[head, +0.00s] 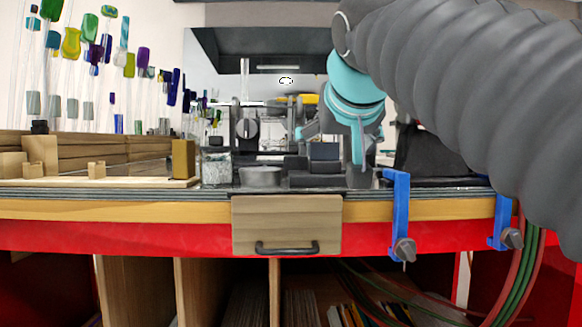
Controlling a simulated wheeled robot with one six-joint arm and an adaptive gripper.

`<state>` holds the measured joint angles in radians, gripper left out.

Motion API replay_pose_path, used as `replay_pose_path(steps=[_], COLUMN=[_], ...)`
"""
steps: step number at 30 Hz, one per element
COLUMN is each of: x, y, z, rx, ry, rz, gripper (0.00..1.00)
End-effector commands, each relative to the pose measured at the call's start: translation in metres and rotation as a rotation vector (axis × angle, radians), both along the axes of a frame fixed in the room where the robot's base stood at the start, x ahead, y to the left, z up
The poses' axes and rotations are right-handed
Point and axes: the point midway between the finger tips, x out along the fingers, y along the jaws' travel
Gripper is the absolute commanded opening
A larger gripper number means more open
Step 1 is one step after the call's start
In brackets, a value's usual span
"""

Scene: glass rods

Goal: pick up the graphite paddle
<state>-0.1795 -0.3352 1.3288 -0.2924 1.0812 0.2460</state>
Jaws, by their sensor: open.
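I cannot pick out the graphite paddle with certainty in the head view. A thin dark strip (152,168) lies at the left of the bench beside an upright brass-coloured block (183,160). Dark blocky pieces (322,165) stand at the middle of the bench. Either could be something else, and details are too small to tell.
Blue clamps (400,205) grip the bench edge (130,210). Coloured glass rods (73,43) stand upright at left. A wooden drawer (286,222) is at front.

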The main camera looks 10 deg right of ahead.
Motion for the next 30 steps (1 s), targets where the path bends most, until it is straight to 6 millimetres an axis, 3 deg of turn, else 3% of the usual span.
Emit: replay_pose_path(steps=[3,8,21,30], x=[0.003,0.006,0.069,0.085], y=[0.003,0.005,-0.002,-0.005], z=[0.027,0.040,0.014,0.007], rx=[0.011,0.017,0.017,0.017], ry=[-0.052,-0.076,-0.076,-0.078], rz=[-0.008,-0.010,-0.009,-0.012], gripper=[0.90,0.90,0.90,0.90])
